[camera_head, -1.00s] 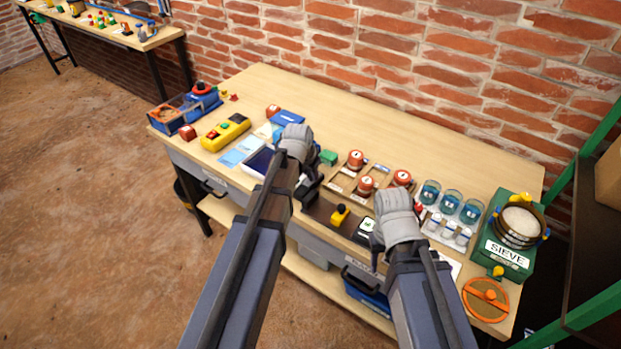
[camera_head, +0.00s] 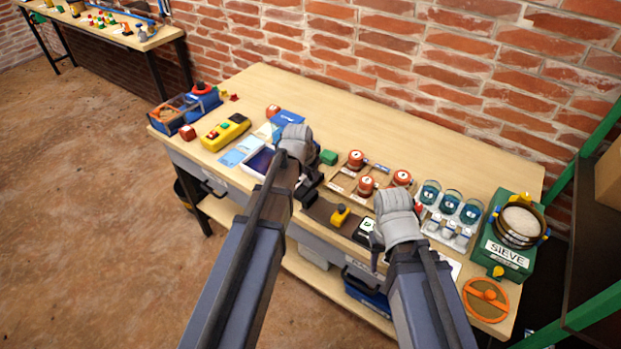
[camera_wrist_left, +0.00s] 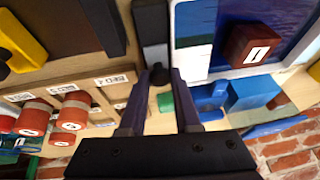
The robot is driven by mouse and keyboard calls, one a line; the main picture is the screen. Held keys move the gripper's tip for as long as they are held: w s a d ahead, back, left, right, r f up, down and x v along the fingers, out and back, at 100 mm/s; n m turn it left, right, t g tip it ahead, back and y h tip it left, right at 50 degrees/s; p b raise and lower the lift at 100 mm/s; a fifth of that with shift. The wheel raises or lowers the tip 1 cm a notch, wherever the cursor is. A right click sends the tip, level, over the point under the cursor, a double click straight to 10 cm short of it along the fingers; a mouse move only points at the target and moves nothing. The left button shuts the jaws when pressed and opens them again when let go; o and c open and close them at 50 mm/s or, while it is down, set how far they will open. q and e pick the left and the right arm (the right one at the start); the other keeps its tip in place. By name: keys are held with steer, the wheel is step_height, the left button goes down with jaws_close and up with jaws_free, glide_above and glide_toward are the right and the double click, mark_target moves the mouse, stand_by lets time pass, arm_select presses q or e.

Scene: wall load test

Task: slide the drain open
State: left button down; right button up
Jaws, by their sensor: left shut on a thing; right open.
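My left gripper (camera_wrist_left: 158,92) is shut on a small black knob (camera_wrist_left: 157,75), seen between the fingertips in the left wrist view. The knob sits at the end of a dark strip (camera_wrist_left: 151,22) between a brown panel and a white-framed tray. I cannot tell for sure which part is the drain. In the head view my left gripper (camera_head: 308,182) is over the front of the bench, and its hand hides part of what it holds. My right gripper (camera_head: 377,258) is open near the front edge, beside a dark device with a white label (camera_head: 366,229).
A yellow handle (camera_head: 340,215) stands on the brown panel between my grippers. Red-capped jars (camera_head: 356,159) stand in a wooden rack behind. Blue glasses (camera_head: 450,201) and a green sieve box (camera_head: 505,250) are at the right. A yellow button box (camera_head: 226,131) is at the left.

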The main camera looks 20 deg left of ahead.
mark_target(305, 185)
arm_select(q)
steer(key=shift+s+a, duration=0.1)
steer(key=shift+s, duration=0.05)
steer(key=shift+s+a, duration=0.35)
steer(key=shift+s, duration=0.55)
steer(key=shift+s+a, duration=0.3)
steer(key=shift+s, duration=0.55)
steer(key=c, duration=0.7)
jaws_free()
steer(key=shift+r, duration=0.1)
step_height(305, 185, up, 7)
steer(key=p, duration=0.7)
